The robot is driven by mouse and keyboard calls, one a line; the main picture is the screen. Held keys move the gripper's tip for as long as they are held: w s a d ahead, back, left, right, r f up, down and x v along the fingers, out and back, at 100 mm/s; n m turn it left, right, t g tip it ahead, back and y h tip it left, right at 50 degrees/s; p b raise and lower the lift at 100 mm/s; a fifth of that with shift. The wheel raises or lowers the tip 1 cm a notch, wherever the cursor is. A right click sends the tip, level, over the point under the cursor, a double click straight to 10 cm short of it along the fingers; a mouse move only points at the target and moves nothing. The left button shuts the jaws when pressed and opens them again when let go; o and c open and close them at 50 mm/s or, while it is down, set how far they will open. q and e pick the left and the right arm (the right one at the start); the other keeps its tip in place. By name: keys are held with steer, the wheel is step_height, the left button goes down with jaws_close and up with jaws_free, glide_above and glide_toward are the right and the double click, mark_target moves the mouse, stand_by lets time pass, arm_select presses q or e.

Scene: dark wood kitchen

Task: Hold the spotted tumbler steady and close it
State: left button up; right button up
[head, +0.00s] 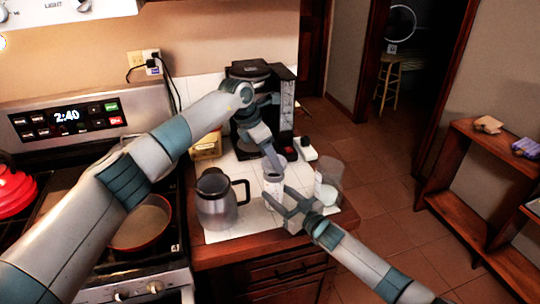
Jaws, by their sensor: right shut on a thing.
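The tumbler (273,184), a small pale upright cup, stands on the white counter mat; its spots are too small to make out. My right gripper (280,203) comes in from the lower right and is shut on the tumbler's lower part. My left arm reaches across from the left, and my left gripper (272,162) points down just above the tumbler's top. Its fingertips are too small and hidden to show whether they are open or hold a lid. The tumbler's rim is not clear under the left gripper.
A coffee carafe with a black handle (214,205) stands left of the tumbler. A clear container (328,186) stands close on the right, near the counter's edge. A black coffee maker (283,100) is behind. A stove with a pan (142,222) is at left.

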arm_select(q)
steer(key=shift+f, duration=0.15)
stand_by(0.3)
steer(key=shift+f, duration=0.7)
steer(key=shift+f, duration=0.6)
stand_by(0.4)
arm_select(e)
jaws_close()
arm_select(q)
steer(key=shift+w+m+g, duration=0.2)
steer(key=shift+m+g, duration=0.4)
steer(key=shift+m, duration=1.1)
steer(key=o, duration=1)
steer(key=shift+a, duration=0.1)
steer(key=shift+r, duration=0.1)
